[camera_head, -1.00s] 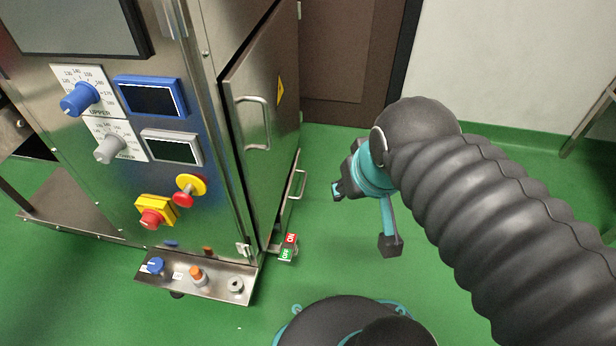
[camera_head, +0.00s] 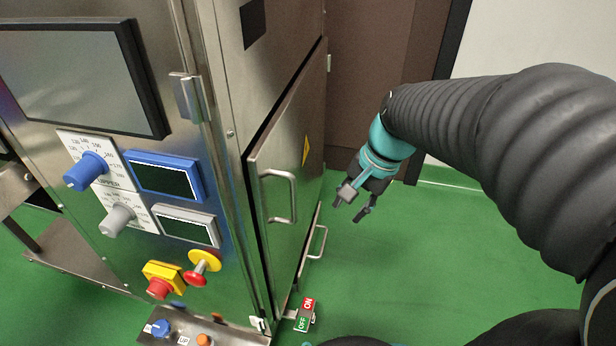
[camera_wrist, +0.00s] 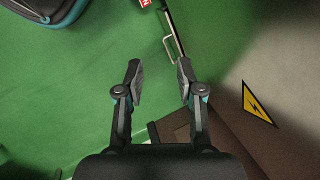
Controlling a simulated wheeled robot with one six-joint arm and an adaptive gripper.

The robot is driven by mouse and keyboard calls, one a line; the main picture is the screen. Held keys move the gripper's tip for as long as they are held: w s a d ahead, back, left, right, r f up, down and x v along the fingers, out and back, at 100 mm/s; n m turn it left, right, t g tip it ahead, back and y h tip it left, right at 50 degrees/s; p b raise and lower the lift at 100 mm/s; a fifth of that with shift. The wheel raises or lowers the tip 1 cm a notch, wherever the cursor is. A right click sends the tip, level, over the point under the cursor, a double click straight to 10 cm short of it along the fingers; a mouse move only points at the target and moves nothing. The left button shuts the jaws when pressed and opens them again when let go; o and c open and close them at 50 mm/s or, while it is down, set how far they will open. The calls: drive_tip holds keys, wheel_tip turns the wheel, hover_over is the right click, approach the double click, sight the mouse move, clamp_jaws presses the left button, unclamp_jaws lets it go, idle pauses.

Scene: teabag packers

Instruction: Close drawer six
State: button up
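No drawer number can be read in these views. On the machine's right side, a lower steel panel (camera_head: 309,262) with a bar handle (camera_head: 319,242) stands slightly out; I cannot tell whether it is drawer six. Above it, a larger steel door (camera_head: 285,160) with a handle (camera_head: 279,196) and yellow warning triangle stands ajar. My gripper (camera_head: 350,207) is open and empty, in the air to the right of both handles, touching neither. In the wrist view, the open fingers (camera_wrist: 158,66) point toward a bar handle (camera_wrist: 172,36), with floor between them.
A red and green ON/OFF switch (camera_head: 305,314) sits low at the machine's corner. The front has knobs, displays and a red-and-yellow button (camera_head: 202,266). Green floor (camera_head: 420,270) is clear right of the machine. A brown door (camera_head: 375,60) and white wall stand behind.

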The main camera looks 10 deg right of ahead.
sight(324, 242)
drive_tip(key=w+d+f+m+g+y, duration=0.1)
drive_tip(key=w+d+f+m+y, duration=0.25)
drive_tip(key=w+f+m, duration=0.4)
drive_tip(key=w+d+f+m+g+y, duration=0.15)
drive_tip(key=w+f+m+y, duration=0.25)
drive_tip(key=w+f+m, duration=0.4)
drive_tip(key=w+d+f+m+t+y+p, duration=0.15)
drive_tip(key=d+f+m+t, duration=0.25)
drive_tip(key=f+m, duration=0.65)
drive_tip(key=d+f+m+t+y, duration=0.35)
drive_tip(key=f+m, duration=0.25)
drive_tip(key=f, duration=0.9)
drive_tip(key=shift+h, duration=0.45)
drive_tip(key=x, duration=1.3)
drive_tip(key=shift+s+a+f, duration=0.2)
drive_tip(key=shift+f, duration=0.15)
clamp_jaws()
